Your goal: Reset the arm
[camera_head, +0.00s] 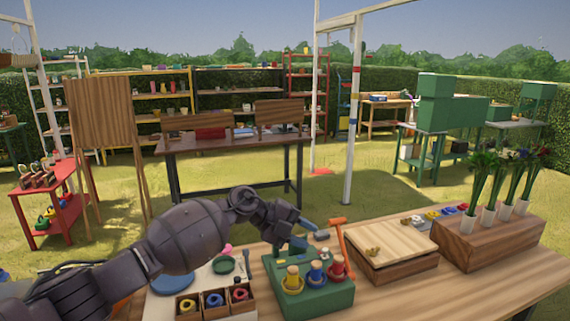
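My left arm comes in from the left and reaches over the wooden table (400,292). My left gripper (306,232) is at its end, above the back of a green block (318,300). The block carries yellow, blue and red pegs with rings. The finger area is small and crowded by a blue-grey piece and an orange tool (345,248) just to its right. I cannot tell whether the fingers are apart or holding anything. My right gripper is not in view.
A wooden box with a lid (392,243) and a wooden planter (490,244) with several flower vases stand at right. A divided box (214,301) with coloured rings sits in front of my arm. Free table surface shows at front right. Grass lies beyond the table.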

